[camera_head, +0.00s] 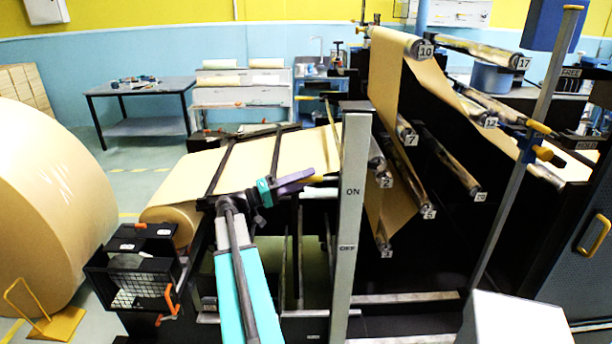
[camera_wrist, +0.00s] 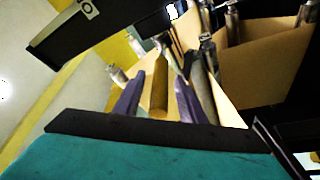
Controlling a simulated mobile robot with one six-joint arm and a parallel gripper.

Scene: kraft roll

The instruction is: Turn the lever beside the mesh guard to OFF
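A lever with a yellow handle (camera_head: 326,179) sits beside a tall grey plate (camera_head: 349,225) marked ON higher up and OFF lower down. The handle is about level with the ON mark. My gripper (camera_head: 303,180) has purple fingers and points right at the handle. In the wrist view, the yellow handle (camera_wrist: 159,92) lies between my spread fingers (camera_wrist: 158,98), with a small gap seeming to show on each side. The lever's pivot is hidden. A mesh panel (camera_head: 572,245) with a yellow grip stands at far right, and a small mesh box (camera_head: 135,290) stands at lower left.
Numbered rollers (camera_head: 408,130) carry brown paper behind the plate. A big paper roll (camera_head: 50,200) stands at left. A slanted post with yellow knobs (camera_head: 525,145) rises at right. A dark table (camera_head: 140,88) stands at the back. The plate's edge is close to my gripper.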

